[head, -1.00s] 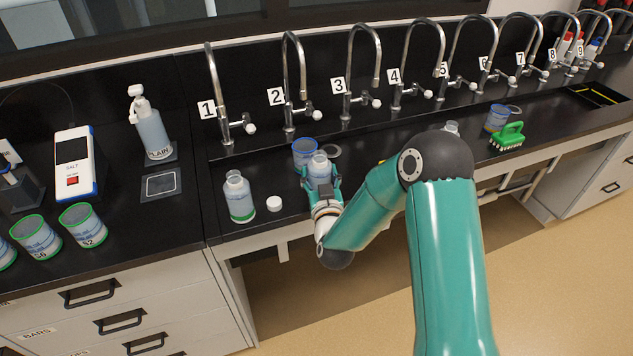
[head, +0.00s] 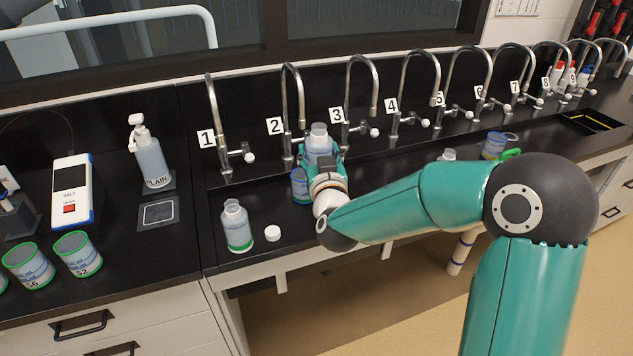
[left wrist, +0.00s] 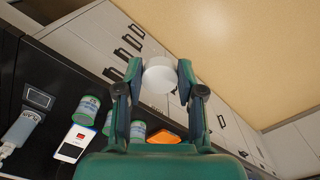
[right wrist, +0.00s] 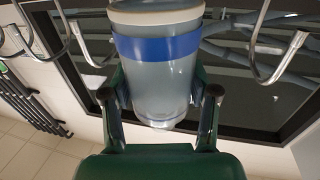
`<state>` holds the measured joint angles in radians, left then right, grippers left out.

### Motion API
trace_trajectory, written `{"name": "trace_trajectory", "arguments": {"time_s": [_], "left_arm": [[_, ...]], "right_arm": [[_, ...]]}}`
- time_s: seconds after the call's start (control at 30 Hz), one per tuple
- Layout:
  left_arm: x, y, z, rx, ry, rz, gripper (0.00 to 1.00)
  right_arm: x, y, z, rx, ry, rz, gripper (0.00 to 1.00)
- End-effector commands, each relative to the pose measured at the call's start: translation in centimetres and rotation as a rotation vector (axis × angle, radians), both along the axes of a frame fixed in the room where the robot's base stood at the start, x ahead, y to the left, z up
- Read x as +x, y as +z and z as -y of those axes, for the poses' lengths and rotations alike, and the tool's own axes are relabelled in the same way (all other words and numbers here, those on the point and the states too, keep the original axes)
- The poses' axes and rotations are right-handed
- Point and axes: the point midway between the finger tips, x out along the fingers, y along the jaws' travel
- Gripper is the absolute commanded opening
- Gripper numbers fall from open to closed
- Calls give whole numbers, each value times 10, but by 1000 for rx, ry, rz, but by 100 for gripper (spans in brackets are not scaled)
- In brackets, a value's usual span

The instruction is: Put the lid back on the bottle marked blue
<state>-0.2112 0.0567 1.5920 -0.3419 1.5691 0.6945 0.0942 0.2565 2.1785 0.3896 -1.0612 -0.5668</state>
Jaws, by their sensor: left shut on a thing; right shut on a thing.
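My right gripper (head: 321,156) is shut on a translucent bottle (head: 319,138), held up in front of taps 2 and 3. Its neck shows no lid in the head view. In the right wrist view the bottle (right wrist: 160,80) has a blue band, between the fingers of the right gripper (right wrist: 160,92). My left gripper (left wrist: 158,75) is outside the head view; in the left wrist view it is shut on a white round lid (left wrist: 160,76). A second uncapped bottle (head: 237,228) stands on the counter, with another white lid (head: 272,233) lying beside it.
A blue-rimmed can (head: 299,186) stands partly hidden behind my right gripper. Taps line the back of the sink counter. A pump bottle (head: 150,160), a salt device (head: 71,190) and green-rimmed cans (head: 78,254) stand at the left.

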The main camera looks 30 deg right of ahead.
Motion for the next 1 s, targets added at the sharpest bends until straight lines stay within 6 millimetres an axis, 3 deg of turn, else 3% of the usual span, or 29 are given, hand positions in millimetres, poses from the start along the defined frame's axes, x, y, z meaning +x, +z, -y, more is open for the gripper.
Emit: {"name": "trace_trajectory", "arguments": {"time_s": [0.03, 0.1, 0.3, 0.73, 0.77, 1.0], "left_arm": [[0, 0, 0, 0, 0, 0, 26], [0, 0, 0, 0, 0, 0, 26], [0, 2, 0, 0, 0, 0, 26], [0, 2, 0, 0, 1, 0, 26], [0, 2, 0, 0, 1, 0, 26], [0, 2, 0, 0, 1, 0, 26]], "right_arm": [[0, 16, 0, -1, -1, 9, 14], [0, 28, 0, 0, -1, 8, 14], [0, 51, 0, 0, -1, 3, 14], [1, 55, 0, -1, 0, 0, 14], [1, 55, 0, -1, 0, 0, 56], [1, 55, 0, -1, 0, 0, 16]]}}
